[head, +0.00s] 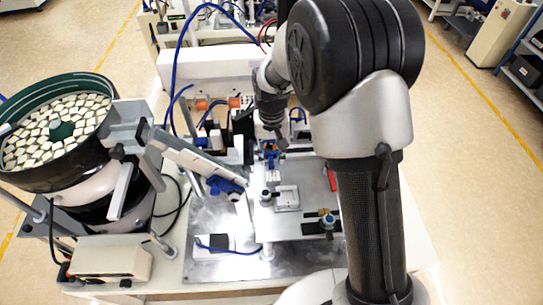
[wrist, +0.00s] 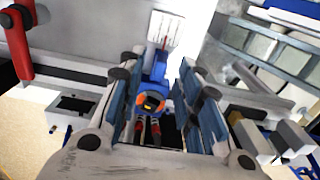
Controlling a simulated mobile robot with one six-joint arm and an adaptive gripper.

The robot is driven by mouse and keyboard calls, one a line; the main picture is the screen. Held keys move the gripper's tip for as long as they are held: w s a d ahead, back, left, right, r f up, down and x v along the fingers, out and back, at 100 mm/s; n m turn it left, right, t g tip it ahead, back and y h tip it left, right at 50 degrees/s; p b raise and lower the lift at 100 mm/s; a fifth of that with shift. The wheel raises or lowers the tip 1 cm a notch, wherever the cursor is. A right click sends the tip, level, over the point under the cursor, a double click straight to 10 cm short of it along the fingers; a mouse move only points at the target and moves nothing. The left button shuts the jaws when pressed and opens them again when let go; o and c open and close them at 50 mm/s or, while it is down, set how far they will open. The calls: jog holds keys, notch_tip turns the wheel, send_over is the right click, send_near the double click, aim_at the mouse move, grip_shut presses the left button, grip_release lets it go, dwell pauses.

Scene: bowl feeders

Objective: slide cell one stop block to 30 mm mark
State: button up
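The stop block is a small blue block with an orange-ringed dark knob (wrist: 152,102); in the head view it is a small blue shape (head: 270,150) partly hidden by my gripper. A white scale plate with fine marks and a red line (wrist: 165,28) lies just beyond the block; it shows as a pale strip in the head view (head: 272,175). The mark numbers are too small to read. My gripper (wrist: 160,78) has its two blue-padded fingers apart, one on each side of the block. Narrow gaps seem to show beside the block; contact is not visible.
A bowl feeder with pale parts (head: 55,130) and its sloping chute (head: 195,160) stand left. A square fixture (head: 287,198) and a brass-and-blue fitting (head: 327,222) sit on the plate in front. A red lever (wrist: 18,45) is at the wrist view's upper left.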

jog(key=shift+f, duration=0.75)
jog(key=shift+c, duration=0.3)
grip_shut()
